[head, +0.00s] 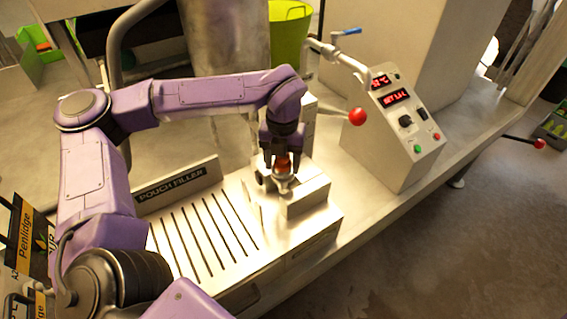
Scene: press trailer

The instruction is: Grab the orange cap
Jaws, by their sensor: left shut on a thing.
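The orange cap (283,165) shows as a small red-orange piece at the metal fixture on the right end of the pouch filler (215,215). My left gripper (283,159) comes down onto it from above, pointing downward. Its fingers are shut on the cap and hide part of it. A small rounded metal piece (283,184) sits just below the cap; I cannot tell whether the two touch. My right gripper is not in view.
A control box (398,130) with red displays and buttons stands to the right. A blue-handled valve (345,33) and a green bucket (289,35) are behind.

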